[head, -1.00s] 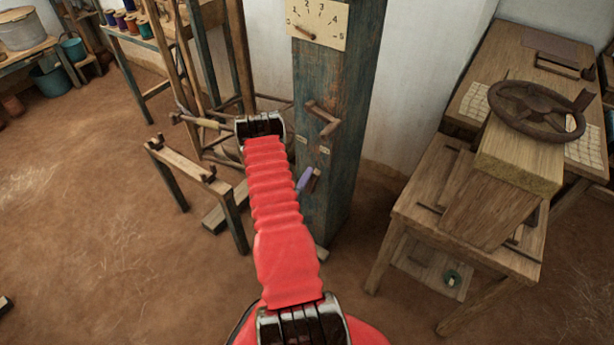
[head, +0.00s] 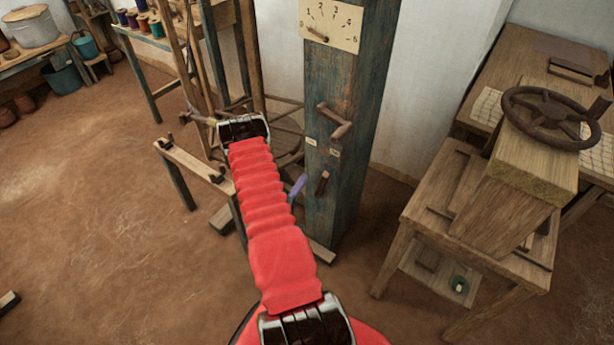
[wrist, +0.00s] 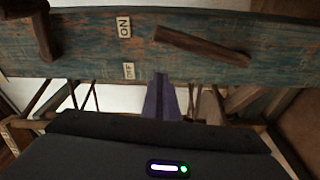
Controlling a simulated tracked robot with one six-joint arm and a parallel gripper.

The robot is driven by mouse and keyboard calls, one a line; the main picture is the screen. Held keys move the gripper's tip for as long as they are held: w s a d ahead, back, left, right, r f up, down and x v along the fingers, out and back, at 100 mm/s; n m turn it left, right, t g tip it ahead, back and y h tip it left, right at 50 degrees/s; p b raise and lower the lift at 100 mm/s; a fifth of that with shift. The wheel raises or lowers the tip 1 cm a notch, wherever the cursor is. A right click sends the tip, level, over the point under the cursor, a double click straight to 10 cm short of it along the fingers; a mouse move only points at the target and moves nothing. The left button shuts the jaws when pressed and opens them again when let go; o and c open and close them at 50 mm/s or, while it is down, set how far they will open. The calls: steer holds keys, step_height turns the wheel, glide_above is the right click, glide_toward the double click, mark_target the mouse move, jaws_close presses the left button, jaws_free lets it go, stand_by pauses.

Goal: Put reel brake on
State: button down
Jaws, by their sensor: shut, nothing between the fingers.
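A short dark wooden lever (head: 322,182), which I take to be the reel brake, is on the blue-green post (head: 350,90). It also shows in the wrist view (wrist: 205,47), lying slantwise with its upper end leaning toward the ON side. The ON label (wrist: 124,25) and OFF label (wrist: 129,70) are just above it on the post, ON on the right in the head view. My gripper, with purple fingers (head: 298,185), is shut and empty, left of the lever with a visible gap. The fingers also show in the wrist view (wrist: 161,97), below the post's OFF-side edge.
A wooden crank handle (head: 335,120) sticks out above the labels, under a dial plate (head: 331,24). A low wooden bar on legs (head: 193,162) stands left of the post. A wooden bench with a dark wheel (head: 552,117) is at right. Open floor lies at front left.

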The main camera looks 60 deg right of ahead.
steer(key=a, duration=0.3)
steer(key=shift+a+f, duration=0.1)
steer(key=shift+a, duration=0.3)
stand_by(0.4)
